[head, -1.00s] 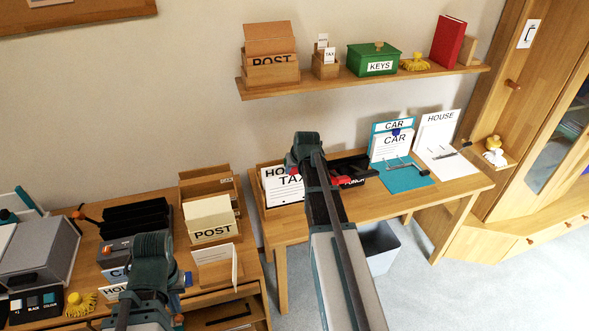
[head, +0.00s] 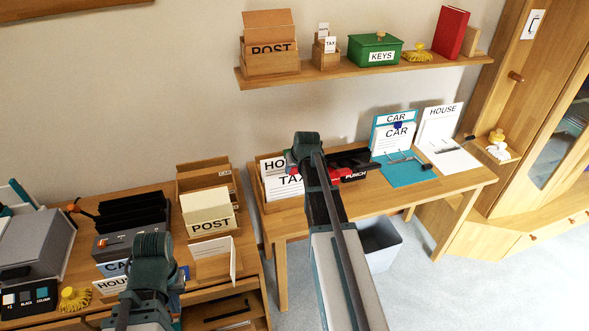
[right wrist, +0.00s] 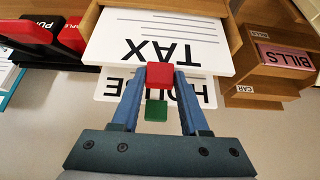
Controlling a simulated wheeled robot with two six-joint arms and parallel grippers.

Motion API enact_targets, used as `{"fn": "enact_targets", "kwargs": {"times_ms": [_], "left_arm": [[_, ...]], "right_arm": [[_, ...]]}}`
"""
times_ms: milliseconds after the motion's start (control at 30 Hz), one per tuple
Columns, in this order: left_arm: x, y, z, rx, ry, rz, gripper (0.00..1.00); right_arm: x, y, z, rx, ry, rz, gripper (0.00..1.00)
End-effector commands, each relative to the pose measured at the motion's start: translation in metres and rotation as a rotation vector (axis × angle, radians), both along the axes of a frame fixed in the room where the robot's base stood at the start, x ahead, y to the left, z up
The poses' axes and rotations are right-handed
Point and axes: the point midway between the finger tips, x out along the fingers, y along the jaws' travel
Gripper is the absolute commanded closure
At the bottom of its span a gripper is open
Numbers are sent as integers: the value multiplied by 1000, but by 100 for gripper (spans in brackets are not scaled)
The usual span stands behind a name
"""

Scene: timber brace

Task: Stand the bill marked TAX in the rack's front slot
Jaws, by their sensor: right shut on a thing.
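The TAX bill (right wrist: 150,45) is a white sheet with black letters, upside down in the right wrist view; it also shows in the head view (head: 289,182). It stands in front of a HOUSE bill (right wrist: 185,92), its lower part between the side walls of the wooden rack (right wrist: 230,35), seen also in the head view (head: 260,193). My right gripper (right wrist: 158,90) is shut on the bill's top edge, red pad in front, green pad behind. Whether its bottom touches the slot floor is hidden. My left gripper (head: 150,262) is over the left desk, its jaws hidden.
A black and red punch (head: 350,172) stands just right of the rack. A teal CAR clipboard (head: 405,172) and a HOUSE sheet (head: 448,155) are further right. In the wrist view, a wooden box with BILLS (right wrist: 285,57) is beside the rack. A grey bin (head: 378,245) is below.

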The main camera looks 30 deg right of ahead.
Motion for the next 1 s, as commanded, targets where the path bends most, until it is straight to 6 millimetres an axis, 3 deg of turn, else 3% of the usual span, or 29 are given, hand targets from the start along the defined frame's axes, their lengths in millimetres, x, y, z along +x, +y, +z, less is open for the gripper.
{"fn": "enact_targets", "kwargs": {"times_ms": [233, 567, 600, 767, 967, 1000], "left_arm": [[0, 0, -11, 0, 0, 0, 100], [0, 0, -12, 0, 0, 0, 100], [0, 0, -12, 0, 0, 0, 100], [0, 0, -12, 0, 0, 0, 100], [0, 0, -12, 0, 0, 0, 100], [0, 0, -12, 0, 0, 0, 100]], "right_arm": [[0, 0, -11, 0, -1, 0, 100], [0, 0, -12, 0, -1, 0, 100], [0, 0, -12, 0, -1, 0, 49], [0, 0, -12, 0, 0, 0, 21], [0, 0, -12, 0, 0, 0, 21], [0, 0, -12, 0, 0, 0, 15]]}}
